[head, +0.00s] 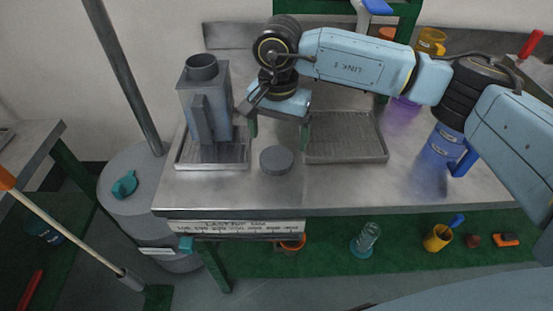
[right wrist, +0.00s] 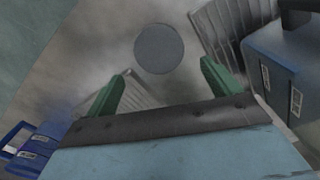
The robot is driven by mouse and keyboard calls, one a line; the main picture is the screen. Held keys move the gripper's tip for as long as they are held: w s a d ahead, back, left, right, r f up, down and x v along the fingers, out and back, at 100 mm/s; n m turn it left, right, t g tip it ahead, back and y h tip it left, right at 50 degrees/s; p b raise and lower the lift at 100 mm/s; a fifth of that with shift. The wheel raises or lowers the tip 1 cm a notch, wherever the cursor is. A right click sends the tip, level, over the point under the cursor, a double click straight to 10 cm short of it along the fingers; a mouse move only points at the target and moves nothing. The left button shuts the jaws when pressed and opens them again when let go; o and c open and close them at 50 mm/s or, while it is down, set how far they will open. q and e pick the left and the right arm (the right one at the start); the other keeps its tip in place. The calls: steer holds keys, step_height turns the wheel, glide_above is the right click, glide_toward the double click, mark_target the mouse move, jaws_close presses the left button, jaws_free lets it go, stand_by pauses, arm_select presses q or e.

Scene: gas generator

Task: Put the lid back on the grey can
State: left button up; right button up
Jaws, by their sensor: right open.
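The grey can (head: 208,100) stands upright on a ribbed metal tray at the left of the bench, its round neck uncovered on top. Part of it shows at the right edge of the right wrist view (right wrist: 283,65). The lid, a flat dark grey disc (head: 277,161), lies on the bench between the two trays. In the right wrist view the lid (right wrist: 159,49) lies beyond the fingertips, roughly between them. My right gripper (head: 279,134) is open and empty, its green fingers pointing down above and behind the lid. My left gripper is not in view.
The left tray (head: 238,164) holds the can; an empty ribbed tray (head: 345,157) lies right of the lid. A blue container (head: 440,148) stands farther right. The bench's front strip is clear. A grey drum (head: 140,200) stands left of the bench, below a slanting pole.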

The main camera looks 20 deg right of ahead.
mark_target(278, 155)
steer(key=shift+f, duration=0.1)
steer(key=shift+f, duration=0.35)
step_height(278, 155, down, 5)
steer(key=shift+r+b, duration=0.15)
steer(key=shift+b, duration=0.3)
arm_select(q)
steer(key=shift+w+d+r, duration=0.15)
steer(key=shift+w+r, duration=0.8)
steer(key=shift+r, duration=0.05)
arm_select(e)
steer(key=shift+c, duration=0.3)
steer(key=c, duration=1)
